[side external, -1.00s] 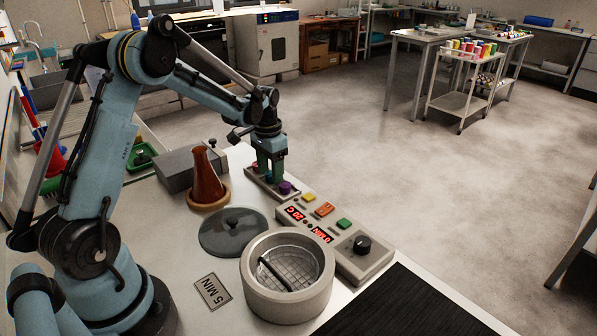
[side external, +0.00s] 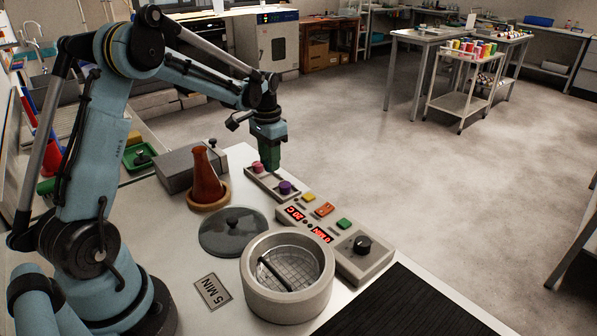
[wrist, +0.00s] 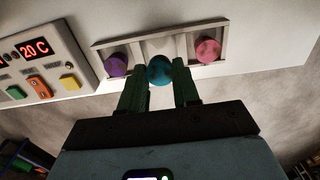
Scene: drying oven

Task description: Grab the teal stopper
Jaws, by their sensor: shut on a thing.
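My gripper (side external: 270,162) is just above the stopper rack (side external: 262,186), its green fingers pointing down. In the wrist view, my gripper (wrist: 160,82) is shut on the teal stopper (wrist: 159,70), which sits between the fingertips. The teal stopper is hidden behind the fingers in the side view. The purple stopper (side external: 285,187) and pink stopper (side external: 258,167) sit in the rack's end compartments. In the wrist view the purple one (wrist: 117,64) is left of my fingers and the pink one (wrist: 208,50) right.
A control panel (side external: 352,262) with coloured buttons is close to the rack. A red-brown flask (side external: 207,178) on a cork ring, a dark lid (side external: 233,238) and a round vessel (side external: 258,301) stand nearby. The bench edge runs just beyond the rack.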

